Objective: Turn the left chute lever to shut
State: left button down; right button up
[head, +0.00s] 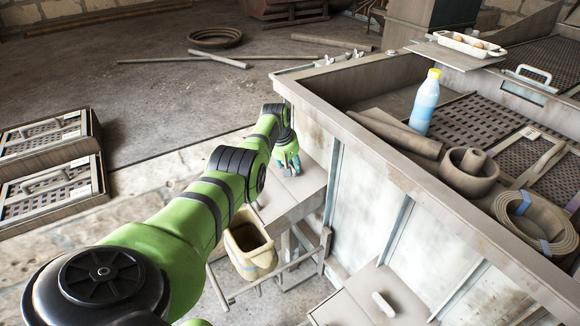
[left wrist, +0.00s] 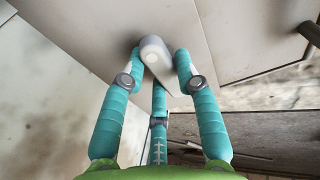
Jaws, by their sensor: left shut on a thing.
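The left chute lever (left wrist: 155,52) is a pale grey, rounded handle in the left wrist view. It stands out from a pale chute panel (left wrist: 240,35). My left gripper (left wrist: 158,68) has its teal fingers closed around the lever, one on each side and a third below. In the head view my left gripper (head: 288,163) is at the left chute (head: 305,188) on the side of the large bin (head: 345,145). There the fingers mostly hide the lever, and its exact angle is hard to tell. My right gripper is not in view.
A second chute with a white lever (head: 383,304) is nearer, at lower right. A yellowish bucket (head: 250,247) hangs below the left chute by a metal frame (head: 285,268). The bin holds a bottle (head: 424,103) and belt rolls (head: 535,222). Slatted crates (head: 50,190) lie at left.

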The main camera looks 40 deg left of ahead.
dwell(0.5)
pick_arm(q)
jog(key=c, duration=0.9)
grip_release()
jog(key=shift+c, duration=0.2)
jog(key=shift+r, duration=0.15)
jog(key=shift+s+r, duration=0.1)
jog(key=shift+r, duration=0.45)
jog(key=v, duration=1)
jog(key=shift+s+r, duration=0.2)
jog(key=shift+d, duration=0.1)
